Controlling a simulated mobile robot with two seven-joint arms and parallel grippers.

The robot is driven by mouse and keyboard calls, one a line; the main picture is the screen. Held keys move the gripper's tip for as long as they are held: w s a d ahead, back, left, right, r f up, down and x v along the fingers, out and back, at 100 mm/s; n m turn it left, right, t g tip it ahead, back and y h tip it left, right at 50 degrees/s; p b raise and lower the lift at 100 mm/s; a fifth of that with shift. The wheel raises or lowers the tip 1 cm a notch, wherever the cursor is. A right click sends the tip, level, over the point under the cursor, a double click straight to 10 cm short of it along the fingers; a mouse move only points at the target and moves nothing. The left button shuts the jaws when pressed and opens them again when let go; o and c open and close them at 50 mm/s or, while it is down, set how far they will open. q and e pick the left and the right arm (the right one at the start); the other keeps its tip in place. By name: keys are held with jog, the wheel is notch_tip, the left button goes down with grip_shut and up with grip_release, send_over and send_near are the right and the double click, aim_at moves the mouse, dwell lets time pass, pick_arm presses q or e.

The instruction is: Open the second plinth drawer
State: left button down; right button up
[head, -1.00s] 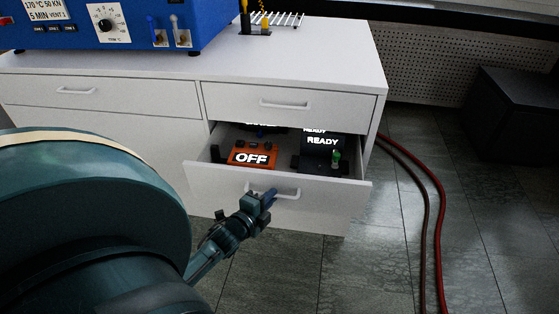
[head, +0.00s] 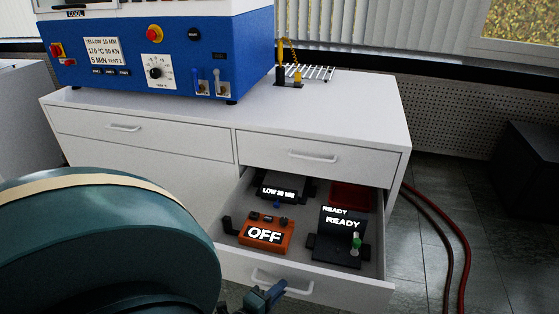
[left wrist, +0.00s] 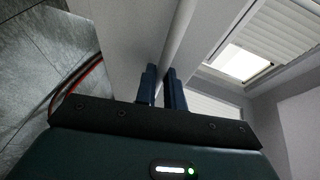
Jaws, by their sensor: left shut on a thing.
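The second plinth drawer (head: 345,286) is the lower right drawer of the white plinth, and it stands well pulled out. Its bar handle (head: 268,279) is on the front panel. My left gripper (head: 272,294) is at the handle, low in the head view. In the left wrist view its two blue fingers (left wrist: 160,88) are on either side of the pale handle bar (left wrist: 180,42), shut on it. Inside the drawer are an orange OFF box (head: 266,232), a black READY unit (head: 338,236), a dark LOW box (head: 279,188) and a red item (head: 350,197). My right gripper is not visible.
A blue press (head: 150,62) stands on the plinth top (head: 330,112). The upper right drawer (head: 316,157) is closed. Red hoses (head: 462,245) run down to the floor at the right. The tiled floor before them is clear.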

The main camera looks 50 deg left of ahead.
pick_arm(q)
jog(key=c, duration=1.5)
grip_release()
jog(key=shift+s, duration=0.1)
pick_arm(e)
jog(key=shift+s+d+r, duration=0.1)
